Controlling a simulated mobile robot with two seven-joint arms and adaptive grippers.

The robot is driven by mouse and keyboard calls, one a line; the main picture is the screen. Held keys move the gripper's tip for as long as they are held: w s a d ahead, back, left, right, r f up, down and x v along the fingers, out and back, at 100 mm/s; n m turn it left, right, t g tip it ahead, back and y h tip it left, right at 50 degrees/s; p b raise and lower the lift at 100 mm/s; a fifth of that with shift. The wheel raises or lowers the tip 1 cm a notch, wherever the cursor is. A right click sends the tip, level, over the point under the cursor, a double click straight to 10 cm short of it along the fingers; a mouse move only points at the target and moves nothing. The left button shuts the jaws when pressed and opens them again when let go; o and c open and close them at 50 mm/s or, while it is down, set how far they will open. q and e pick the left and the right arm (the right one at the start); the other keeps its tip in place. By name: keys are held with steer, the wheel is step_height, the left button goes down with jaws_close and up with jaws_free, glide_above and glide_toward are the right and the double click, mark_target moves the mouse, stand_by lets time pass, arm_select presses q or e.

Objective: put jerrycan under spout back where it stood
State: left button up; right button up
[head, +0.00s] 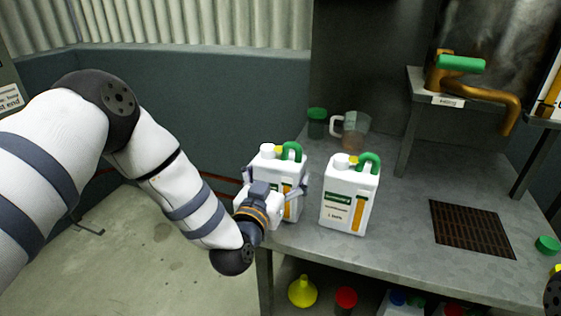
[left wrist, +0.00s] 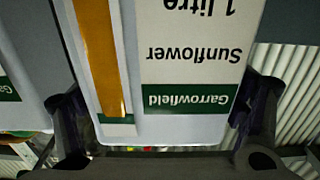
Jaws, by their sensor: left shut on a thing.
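My left gripper (head: 275,180) is shut on a white jerrycan (head: 265,162) with a green handle and an orange stripe, at the left edge of the bench. The gripper's fingers lie on both sides of it. In the left wrist view this jerrycan (left wrist: 190,60) appears upside down, its label reading Garrowfield Sunflower 1 litre. I cannot tell whether its base touches the bench. A second, similar jerrycan (head: 345,195) stands upright just to its right. The brass spout (head: 500,98) with a green lever is at the right, with no jerrycan beneath it. My right gripper is not in view.
The metal bench (head: 405,235) has a dark grate (head: 472,229) below the spout. A clear jug (head: 352,130) and a green-lidded jar (head: 317,123) stand behind the jerrycans. A green cap (head: 547,245) lies at the right. A yellow funnel (head: 302,291) is on the lower shelf.

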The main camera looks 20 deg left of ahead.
arm_select(q)
steer(key=shift+w+r, duration=0.1)
steer(key=shift+r, duration=0.25)
steer(key=shift+f, duration=0.2)
steer(key=o, duration=1.8)
steer(key=shift+f, duration=0.1)
